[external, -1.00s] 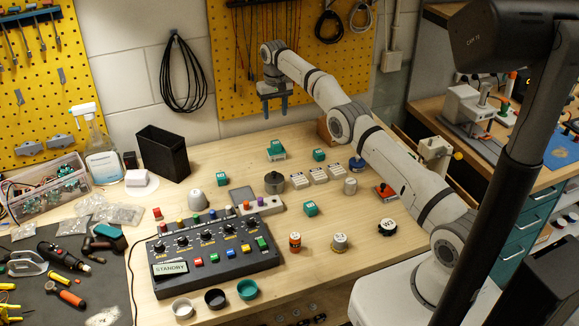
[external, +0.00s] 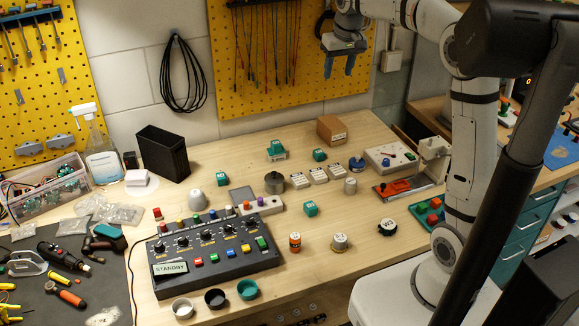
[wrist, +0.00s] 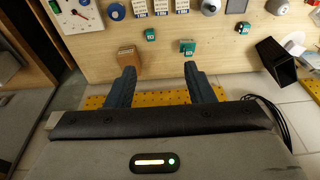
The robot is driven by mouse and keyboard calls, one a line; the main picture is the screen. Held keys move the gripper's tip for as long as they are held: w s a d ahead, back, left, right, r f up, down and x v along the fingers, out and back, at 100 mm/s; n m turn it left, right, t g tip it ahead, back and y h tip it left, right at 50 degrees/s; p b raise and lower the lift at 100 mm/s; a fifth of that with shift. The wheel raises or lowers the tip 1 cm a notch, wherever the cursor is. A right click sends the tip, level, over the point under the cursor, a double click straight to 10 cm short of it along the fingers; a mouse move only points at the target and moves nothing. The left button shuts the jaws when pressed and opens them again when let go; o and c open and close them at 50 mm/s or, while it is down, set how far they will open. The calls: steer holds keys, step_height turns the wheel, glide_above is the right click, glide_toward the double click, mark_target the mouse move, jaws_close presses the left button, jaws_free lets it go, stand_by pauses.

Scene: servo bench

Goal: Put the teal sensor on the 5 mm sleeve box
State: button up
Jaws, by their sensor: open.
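Several teal pieces lie on the bench, and I cannot tell which is the sensor: a larger teal block (external: 276,150) at the back, a small teal block (external: 319,155) to its right, and another small teal block (external: 311,208) nearer the middle. In the wrist view, the larger block (wrist: 187,46) and a small one (wrist: 150,34) lie beyond my fingers. Three white labelled sleeve boxes (external: 318,174) stand in a row; their sizes are unreadable here. They also show in the wrist view (wrist: 160,6). My gripper (external: 339,68) is open and empty, high above the bench's back edge.
A cardboard box (external: 331,129) stands at the back near my gripper. A grey cylinder (external: 274,183) is left of the sleeve boxes. A black control box (external: 215,250) fills the front left. A black bin (external: 162,153) stands at the back left. The pegboard (external: 285,60) rises behind.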

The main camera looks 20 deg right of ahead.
steer(key=s+d+f, duration=0.1)
steer(key=s+f, duration=0.2)
steer(key=s, duration=0.6)
steer(key=s+d+f+t, duration=0.1)
steer(key=s+d+f, duration=0.1)
steer(key=s, duration=0.8)
steer(key=s+d+f, duration=0.1)
steer(key=s+f, duration=0.3)
steer(key=s, duration=0.6)
steer(key=shift+d+t, duration=0.25)
steer(key=shift+t, duration=0.15)
